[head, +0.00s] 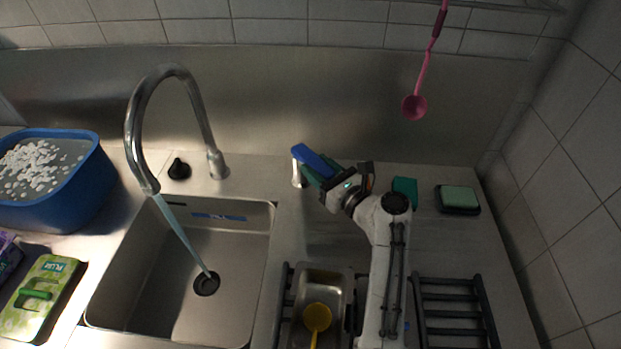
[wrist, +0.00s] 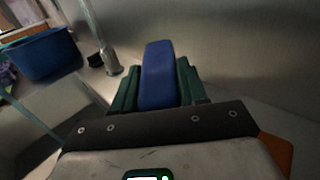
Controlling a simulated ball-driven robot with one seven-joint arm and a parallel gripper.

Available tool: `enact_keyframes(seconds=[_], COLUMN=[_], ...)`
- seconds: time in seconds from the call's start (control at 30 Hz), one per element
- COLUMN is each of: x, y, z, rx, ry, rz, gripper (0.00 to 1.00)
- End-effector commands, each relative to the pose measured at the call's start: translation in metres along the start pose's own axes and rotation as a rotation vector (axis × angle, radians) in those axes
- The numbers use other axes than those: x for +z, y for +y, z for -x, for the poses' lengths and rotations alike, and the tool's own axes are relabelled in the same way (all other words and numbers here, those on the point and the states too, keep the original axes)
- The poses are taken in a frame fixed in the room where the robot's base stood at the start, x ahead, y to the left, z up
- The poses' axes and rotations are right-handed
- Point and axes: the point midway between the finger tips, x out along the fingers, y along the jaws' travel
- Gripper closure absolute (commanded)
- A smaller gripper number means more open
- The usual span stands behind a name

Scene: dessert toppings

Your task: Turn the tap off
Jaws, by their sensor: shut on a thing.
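The tap's chrome curved spout (head: 135,125) arches over the left sink, and a stream of water (head: 182,232) runs from it into the basin. The blue tap lever (head: 312,158) tops a short chrome post (head: 298,176) to the right of the spout. My gripper (head: 326,170) is shut on the blue lever. In the wrist view the lever (wrist: 158,70) lies between my green fingers, one on each side; its lower end is hidden by my gripper. The spout's base also shows in the wrist view (wrist: 110,60).
A blue tub (head: 75,190) with white bits stands left of the sink (head: 140,290). A black stopper (head: 179,170) sits behind it. A small basin holds a yellow ladle (head: 317,317). A sponge (head: 458,197) and black rack (head: 450,300) are right; a pink ladle (head: 414,106) hangs above.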

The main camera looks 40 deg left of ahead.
Motion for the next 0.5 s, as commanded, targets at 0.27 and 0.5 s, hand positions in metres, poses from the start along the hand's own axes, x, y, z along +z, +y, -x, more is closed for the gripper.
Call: enact_keyframes(seconds=[0.27, 0.5], x=[0.0039, 0.0020], y=[0.0022, 0.0041], z=[-0.0022, -0.0013], rx=[-0.084, -0.121], ry=[0.000, 0.000], rz=[0.000, 0.001], gripper=[1.00, 1.00])
